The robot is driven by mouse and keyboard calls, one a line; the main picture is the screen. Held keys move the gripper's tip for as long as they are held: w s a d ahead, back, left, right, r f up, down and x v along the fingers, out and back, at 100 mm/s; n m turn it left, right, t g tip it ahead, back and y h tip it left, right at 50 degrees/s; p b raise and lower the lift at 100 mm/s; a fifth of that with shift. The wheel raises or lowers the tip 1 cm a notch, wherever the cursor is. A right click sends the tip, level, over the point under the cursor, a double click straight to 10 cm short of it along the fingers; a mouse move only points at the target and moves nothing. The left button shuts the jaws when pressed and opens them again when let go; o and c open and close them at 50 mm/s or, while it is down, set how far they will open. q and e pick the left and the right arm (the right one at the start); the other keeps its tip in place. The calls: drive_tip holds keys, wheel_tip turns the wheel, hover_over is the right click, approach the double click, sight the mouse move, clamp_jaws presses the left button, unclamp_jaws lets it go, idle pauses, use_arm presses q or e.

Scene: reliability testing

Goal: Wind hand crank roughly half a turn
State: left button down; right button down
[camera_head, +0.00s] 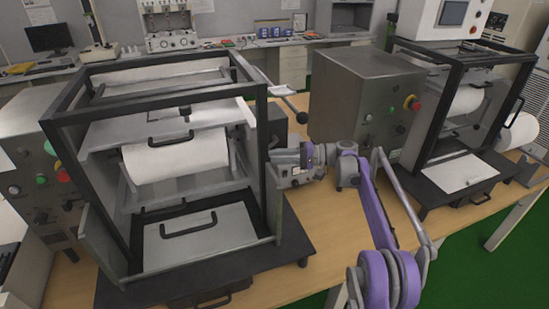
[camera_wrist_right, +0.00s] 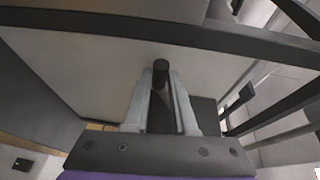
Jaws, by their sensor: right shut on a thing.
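The hand crank's dark round handle (camera_wrist_right: 161,76) shows in the right wrist view, standing between the two pale fingers of my right gripper (camera_wrist_right: 161,97). The fingers are shut on the handle. In the head view my right gripper (camera_head: 279,158) is at the right side of the near black-framed machine (camera_head: 192,101), with the purple arm coming from the lower right. There the gripper and the machine's side hide the crank handle and most of the crank. My left gripper is in neither view.
A grey control box (camera_head: 362,95) with a red button stands right of my gripper. A lever with a dark knob (camera_head: 302,117) sticks out above the gripper. A second framed machine (camera_head: 470,110) stands further right. The wooden tabletop (camera_head: 335,215) is bare in front of my arm.

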drive_tip(key=shift+s+a+r+m+y, duration=0.1)
drive_tip(key=shift+a+m+y, duration=0.1)
drive_tip(key=shift+y, duration=0.25)
drive_tip(key=shift+a+r+m+y, duration=0.1)
drive_tip(key=shift+m+y, duration=0.1)
drive_tip(key=shift+y, duration=0.25)
drive_tip(key=c, duration=0.7)
unclamp_jaws()
drive_tip(key=shift+c, duration=0.2)
drive_tip(key=shift+d, duration=0.15)
drive_tip(key=d, duration=1)
drive_tip(key=shift+s+d+f+b, duration=0.3)
drive_tip(key=shift+s+f+b, duration=0.1)
drive_tip(key=shift+f, duration=0.05)
